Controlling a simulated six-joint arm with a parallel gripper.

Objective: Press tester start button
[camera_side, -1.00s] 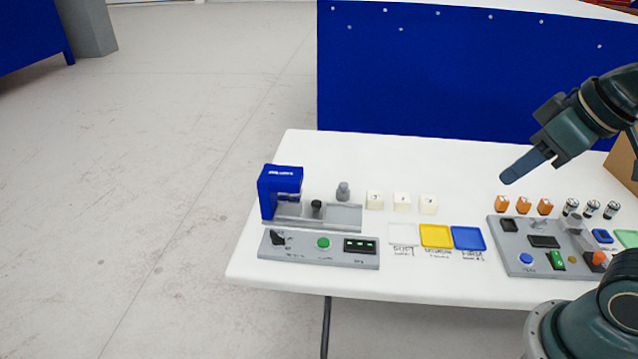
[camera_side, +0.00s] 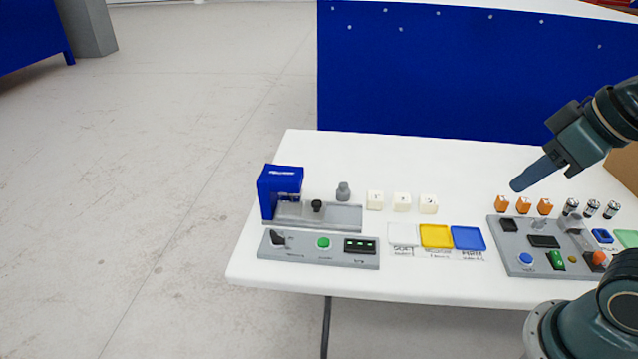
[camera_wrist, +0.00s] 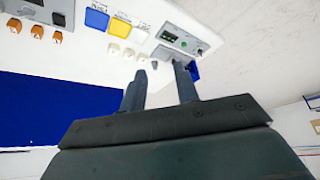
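The blue tester (camera_side: 280,188) stands at the left of the white table, with a grey tray in front of it. Its grey control panel (camera_side: 300,255) lies nearer the front edge and carries a round green button (camera_side: 323,243), a black lever and a small display with green lights. The green button also shows in the wrist view (camera_wrist: 199,51). My gripper (camera_side: 516,186) is in the air far to the right of the panel, above the orange cubes. In the wrist view, my gripper's fingers (camera_wrist: 160,82) are apart with nothing between them.
White cubes (camera_side: 402,201) and a grey weight (camera_side: 343,191) stand right of the tester. White, yellow (camera_side: 436,236) and blue trays lie in front of them. Orange cubes (camera_side: 523,205), small cylinders and another grey panel (camera_side: 508,262) are at the right.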

